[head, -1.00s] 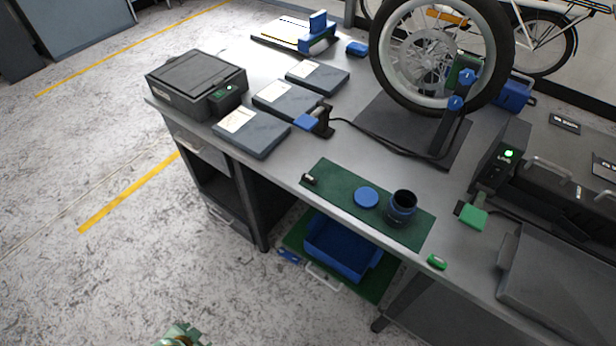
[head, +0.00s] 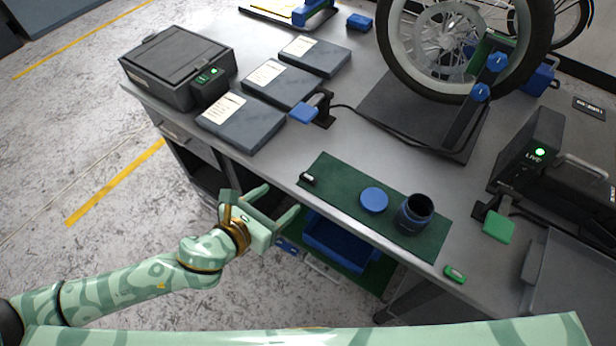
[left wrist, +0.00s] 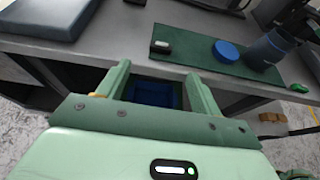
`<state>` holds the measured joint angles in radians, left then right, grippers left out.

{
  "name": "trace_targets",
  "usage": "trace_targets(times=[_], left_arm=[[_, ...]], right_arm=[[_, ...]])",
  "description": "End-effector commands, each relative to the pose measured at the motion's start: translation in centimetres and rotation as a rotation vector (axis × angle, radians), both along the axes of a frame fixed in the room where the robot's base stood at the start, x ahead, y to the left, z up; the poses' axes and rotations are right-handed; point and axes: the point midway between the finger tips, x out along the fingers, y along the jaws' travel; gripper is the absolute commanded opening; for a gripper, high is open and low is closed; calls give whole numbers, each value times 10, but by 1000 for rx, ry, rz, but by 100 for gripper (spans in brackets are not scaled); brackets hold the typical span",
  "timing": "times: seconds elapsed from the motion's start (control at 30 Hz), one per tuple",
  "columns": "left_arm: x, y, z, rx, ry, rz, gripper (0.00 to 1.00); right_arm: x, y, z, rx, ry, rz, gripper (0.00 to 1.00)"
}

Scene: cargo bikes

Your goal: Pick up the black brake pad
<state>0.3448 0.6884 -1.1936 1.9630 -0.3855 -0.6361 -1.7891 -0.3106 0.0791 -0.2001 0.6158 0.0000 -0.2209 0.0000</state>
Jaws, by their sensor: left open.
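A small black piece with a pale end, which looks like the black brake pad (head: 307,178), lies at the left end of a green mat (head: 326,188) on the workbench. It also shows near the mat's left end in the left wrist view (left wrist: 160,46). My left gripper (head: 279,203) is open and empty, in front of the bench's front edge and to the lower left of the pad. In the left wrist view its two fingers (left wrist: 159,72) point towards the bench, with the pad beyond them. My right gripper is not in view.
A blue round lid (head: 374,200) and a dark cup (head: 414,213) stand on the mat. The bench edge and an open drawer with a blue bin (head: 340,248) lie close to the gripper. Dark boxes (head: 240,121) and a clamped wheel (head: 394,62) stand farther back.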

Motion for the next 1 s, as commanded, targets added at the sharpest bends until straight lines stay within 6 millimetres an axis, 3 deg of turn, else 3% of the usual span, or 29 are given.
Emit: trace_targets(times=[0.2,0.7,0.97,1.0], left_arm=[[33,-26,-20,-3,2,-1,65],[78,-62,-39,-3,5,0,65],[81,-63,-38,-2,3,0,65],[81,-63,-38,-3,3,1,57]], right_arm=[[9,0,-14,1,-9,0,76],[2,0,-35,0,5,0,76],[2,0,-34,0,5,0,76],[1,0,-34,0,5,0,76]])
